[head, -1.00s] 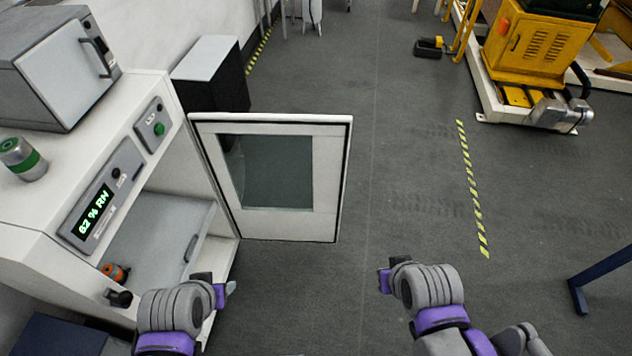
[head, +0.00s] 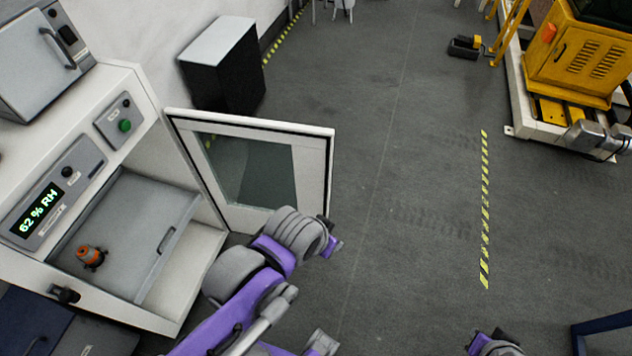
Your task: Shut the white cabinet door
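The white cabinet (head: 190,268) stands at the left with its front open. Its white door (head: 312,168), with a dark window, stands swung out to the right, hinged at the cabinet's far side. My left gripper (head: 335,244) is just in front of the door's lower free corner. Its arm crosses in front of the door's bottom edge. I cannot tell whether it touches the door or whether its fingers are apart. My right gripper (head: 490,340) is low at the bottom edge, away from the door, partly cut off. Its fingers are not clear.
Inside the cabinet is a grey drawer or shelf (head: 130,225) with an orange object (head: 90,256) on it. A black box with a white top (head: 222,65) stands behind the door. Yellow machinery (head: 580,55) is far right. The floor right of the door is clear.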

